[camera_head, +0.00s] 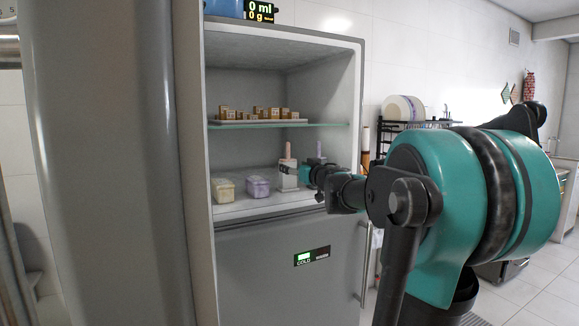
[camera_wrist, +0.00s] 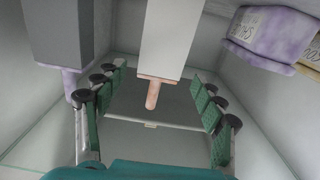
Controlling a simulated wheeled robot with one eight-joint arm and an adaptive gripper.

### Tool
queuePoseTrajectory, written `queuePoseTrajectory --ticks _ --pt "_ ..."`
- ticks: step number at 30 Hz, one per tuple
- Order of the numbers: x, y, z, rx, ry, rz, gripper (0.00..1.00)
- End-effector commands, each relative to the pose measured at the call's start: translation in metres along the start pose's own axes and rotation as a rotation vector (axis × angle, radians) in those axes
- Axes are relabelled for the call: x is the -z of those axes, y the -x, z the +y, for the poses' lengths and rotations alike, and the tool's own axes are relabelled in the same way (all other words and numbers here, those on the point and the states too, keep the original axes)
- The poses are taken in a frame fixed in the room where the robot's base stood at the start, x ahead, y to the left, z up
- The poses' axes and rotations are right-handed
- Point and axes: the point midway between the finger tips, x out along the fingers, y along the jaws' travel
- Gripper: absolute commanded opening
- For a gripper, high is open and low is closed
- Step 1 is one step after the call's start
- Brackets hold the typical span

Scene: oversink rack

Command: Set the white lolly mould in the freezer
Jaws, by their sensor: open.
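The white lolly mould (camera_head: 287,183) with a pink stick (camera_head: 288,151) on top stands on the floor of the open upper fridge-freezer compartment (camera_head: 235,211). In the wrist view the white mould (camera_wrist: 167,40) is at top centre, its pink stick pointing down the picture. My gripper (camera_head: 297,173) reaches into the compartment at the mould. In the wrist view my gripper (camera_wrist: 158,78) is open, with green-padded fingers either side of the mould and stick. No grip on the mould shows. Part of the mould is hidden by my gripper in the head view.
A grey mould (camera_wrist: 65,35) with a purple stick stands beside the white one. A purple tub (camera_head: 258,187) and a yellow tub (camera_head: 223,190) stand on its other side. A glass shelf (camera_head: 330,125) with several brown pieces is above. The closed lower door (camera_head: 260,275) is below.

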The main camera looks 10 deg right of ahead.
Motion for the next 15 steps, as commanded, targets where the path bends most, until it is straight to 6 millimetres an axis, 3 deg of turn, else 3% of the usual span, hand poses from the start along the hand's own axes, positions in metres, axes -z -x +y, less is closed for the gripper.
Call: queuePoseTrajectory --ticks 6,15 --pt "0.0 0.04 0.001 -0.002 0.0 0.0 0.69" --pt "0.0 0.066 0.0 -0.001 0.0 0.0 0.69"
